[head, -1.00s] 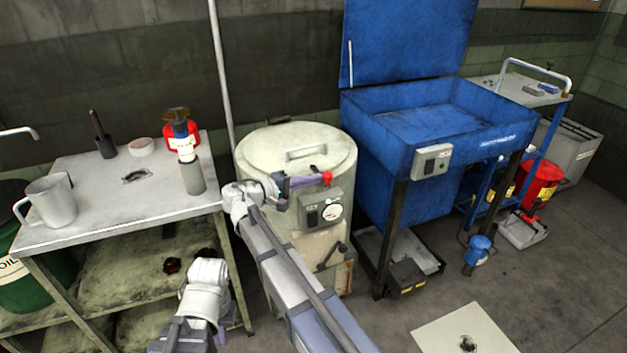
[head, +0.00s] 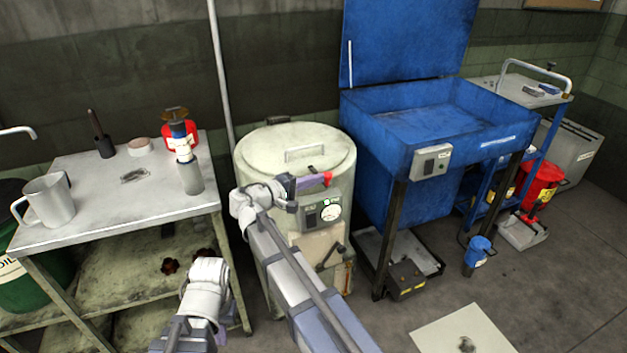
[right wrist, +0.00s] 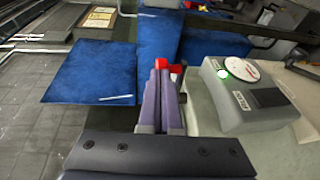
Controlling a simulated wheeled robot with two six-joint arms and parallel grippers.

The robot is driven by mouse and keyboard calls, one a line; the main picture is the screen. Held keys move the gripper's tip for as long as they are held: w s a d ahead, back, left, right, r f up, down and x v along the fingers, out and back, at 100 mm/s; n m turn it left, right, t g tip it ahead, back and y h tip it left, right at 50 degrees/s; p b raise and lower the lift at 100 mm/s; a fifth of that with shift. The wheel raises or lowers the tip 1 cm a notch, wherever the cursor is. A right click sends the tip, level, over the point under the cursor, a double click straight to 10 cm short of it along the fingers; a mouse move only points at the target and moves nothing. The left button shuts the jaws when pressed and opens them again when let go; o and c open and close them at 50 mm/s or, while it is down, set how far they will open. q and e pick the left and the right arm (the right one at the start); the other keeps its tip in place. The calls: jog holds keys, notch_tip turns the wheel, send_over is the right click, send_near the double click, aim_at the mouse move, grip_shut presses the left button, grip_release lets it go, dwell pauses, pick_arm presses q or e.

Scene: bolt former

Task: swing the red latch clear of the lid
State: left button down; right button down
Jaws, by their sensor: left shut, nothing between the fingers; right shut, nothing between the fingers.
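The red latch (head: 327,179) is at the front right rim of the pale round lid (head: 298,142), just above the grey control box (head: 322,214). My right gripper (head: 318,181) is shut and empty, its purple fingers reaching right to the latch. In the right wrist view the shut fingers (right wrist: 162,82) lie side by side, with the red latch (right wrist: 161,63) at their tips. Whether they touch it is unclear, and part of the latch is hidden behind them. My left gripper (head: 221,338) is low at the front, shut and mostly hidden by its wrist.
A green lamp (head: 326,202) glows on the control box beside a round dial. A blue washing tank (head: 430,125) with a raised lid stands close on the right. A workbench (head: 120,210) with a jug (head: 48,202) and bottles stands on the left.

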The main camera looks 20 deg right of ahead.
jog(key=s+d+n+t+y, duration=0.1)
jog(key=d+n+t, duration=0.1)
jog(key=t, duration=0.1)
jog(key=shift+s+d+n+y, duration=0.1)
jog(key=shift+s+n+y, duration=0.1)
jog(key=shift+n+y, duration=0.1)
jog(key=w+d+n+t+y, duration=0.4)
jog(key=d+n+t+y, duration=0.1)
jog(key=d, duration=0.3)
jog(key=shift+w+t, duration=0.3)
jog(key=shift+w, duration=0.1)
jog(key=shift+d, duration=0.1)
dwell(1.6)
